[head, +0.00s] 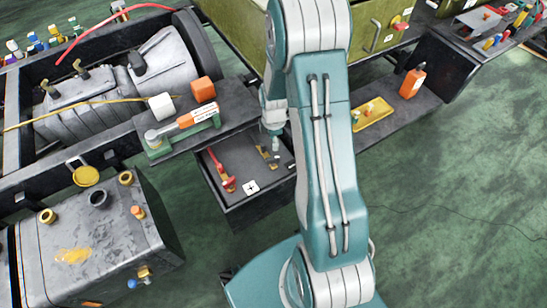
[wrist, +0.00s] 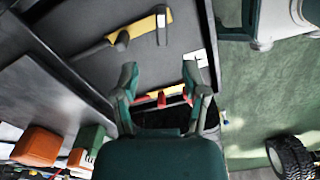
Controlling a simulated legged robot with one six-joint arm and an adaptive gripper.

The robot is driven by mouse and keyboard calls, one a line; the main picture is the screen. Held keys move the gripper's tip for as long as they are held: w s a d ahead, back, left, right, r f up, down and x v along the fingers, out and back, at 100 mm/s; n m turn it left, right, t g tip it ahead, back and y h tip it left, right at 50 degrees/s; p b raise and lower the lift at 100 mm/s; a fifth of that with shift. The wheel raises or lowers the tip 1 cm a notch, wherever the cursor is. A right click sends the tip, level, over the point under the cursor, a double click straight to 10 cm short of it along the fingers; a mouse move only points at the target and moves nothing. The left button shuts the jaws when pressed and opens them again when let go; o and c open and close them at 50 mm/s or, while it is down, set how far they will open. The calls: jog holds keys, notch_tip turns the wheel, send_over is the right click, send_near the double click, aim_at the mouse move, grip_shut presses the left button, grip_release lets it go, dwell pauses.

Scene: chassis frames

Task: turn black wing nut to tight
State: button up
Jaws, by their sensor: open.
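The open tray (head: 215,185) holds a brass clamp (head: 266,155) with small dark parts, under my gripper (head: 274,146). A black knob-like part, perhaps the black wing nut (wrist: 122,39), shows by the yellow piece in the wrist view, above and left of the fingertips. Its wings are too small to make out. My gripper (wrist: 160,74) also shows there, open, its two green fingers spread with nothing held. Red parts (wrist: 160,99) show between the fingers, seemingly below them. A red clamp with cable (head: 228,182) sits at the tray's left.
A white tag with a cross (head: 251,188) lies in the tray. An orange block (head: 203,90) and a white block (head: 160,106) stand on the ledge behind left. A grey tank (head: 110,235) stands at front left. Green floor is clear at right.

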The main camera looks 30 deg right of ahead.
aim_at(272, 158)
jog(key=f, duration=0.9)
jog(key=shift+a, duration=0.3)
jog(key=shift+d+f, duration=0.15)
jog(key=shift+f, duration=0.55)
grip_shut()
